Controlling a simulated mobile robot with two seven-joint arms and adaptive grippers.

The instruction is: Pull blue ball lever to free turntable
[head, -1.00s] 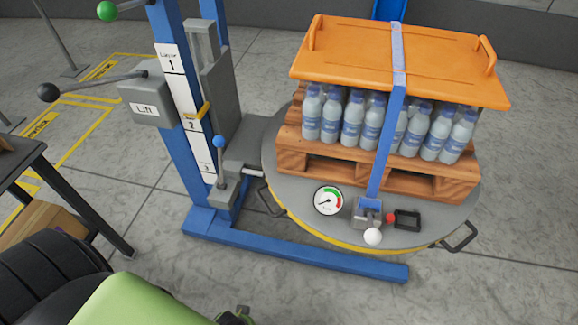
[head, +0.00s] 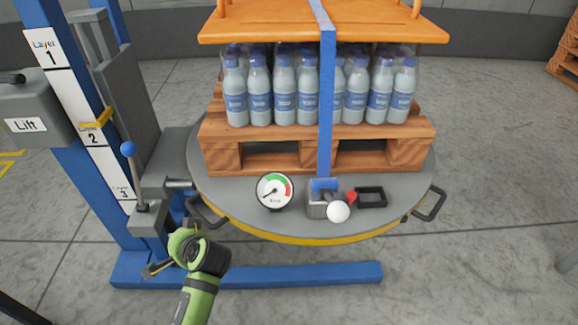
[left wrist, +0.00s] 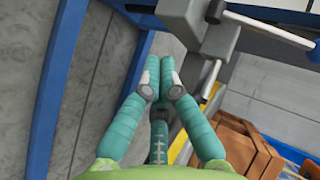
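The blue ball lever (head: 128,149) stands upright on a grey bracket at the left edge of the round turntable (head: 410,188), beside the blue column. A grey bar joins the bracket area to the turntable's side. My left arm reaches up from the bottom of the head view, and my left gripper (head: 154,268) is low, below the lever bracket and apart from the blue ball. Its fingers are small and partly hidden there. In the left wrist view its teal fingers (left wrist: 160,82) look extended and empty. My right gripper is not in view.
The turntable carries a wooden pallet (head: 222,153) of bottles under an orange top sheet (head: 270,24), strapped in blue. A gauge (head: 275,191) and a white ball handle (head: 339,211) sit at its front. The Lift box (head: 27,122) is at left.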

